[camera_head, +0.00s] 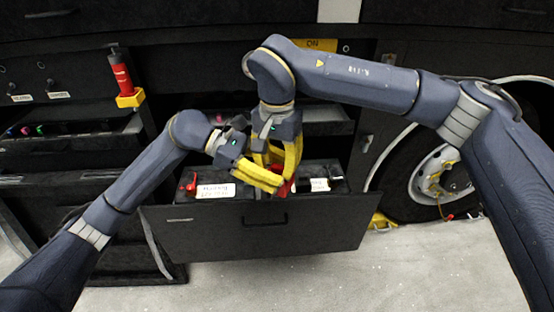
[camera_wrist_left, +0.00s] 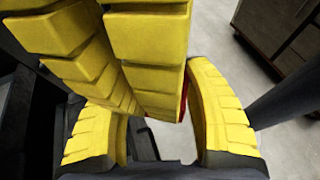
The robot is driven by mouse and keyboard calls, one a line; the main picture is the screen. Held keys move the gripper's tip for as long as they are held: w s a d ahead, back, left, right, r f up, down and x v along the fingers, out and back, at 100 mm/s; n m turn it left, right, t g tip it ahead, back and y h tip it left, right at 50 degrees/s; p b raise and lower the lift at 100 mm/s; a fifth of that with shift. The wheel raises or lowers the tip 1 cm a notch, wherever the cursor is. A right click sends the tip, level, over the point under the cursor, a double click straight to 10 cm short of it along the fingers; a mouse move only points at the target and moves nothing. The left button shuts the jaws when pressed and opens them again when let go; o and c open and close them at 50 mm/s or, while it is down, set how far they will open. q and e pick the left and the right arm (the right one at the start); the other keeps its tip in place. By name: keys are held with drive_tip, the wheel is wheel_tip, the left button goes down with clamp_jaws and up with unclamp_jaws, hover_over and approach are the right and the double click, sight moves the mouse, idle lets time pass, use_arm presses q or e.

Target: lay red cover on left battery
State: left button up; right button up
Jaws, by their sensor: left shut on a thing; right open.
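An open black drawer holds two dark batteries. The left battery (camera_head: 243,190) has a white label, and a red piece (camera_head: 190,184) stands at its left end. The right battery (camera_head: 338,186) also has a white label. My left gripper (camera_head: 272,182) is shut on the red cover (camera_head: 286,188), low over the drawer's middle. My right gripper (camera_head: 281,168) is open close above, its yellow fingers overlapping the left ones. In the left wrist view, the right fingers block most of the red cover, leaving a thin red sliver (camera_wrist_left: 184,103). The cover's tilt is hidden.
The drawer front (camera_head: 250,232) stands out over the pale floor. A red cylinder in a yellow holder (camera_head: 130,98) is on the cabinet at upper left. A wheel (camera_head: 437,175) is at right. Both arms crowd the space over the drawer.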

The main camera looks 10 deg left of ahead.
drive_tip(key=shift+o, duration=0.2)
drive_tip(key=shift+a, duration=0.1)
clamp_jaws()
use_arm(q)
drive_tip(key=shift+d, duration=0.1)
drive_tip(key=o, duration=1.2)
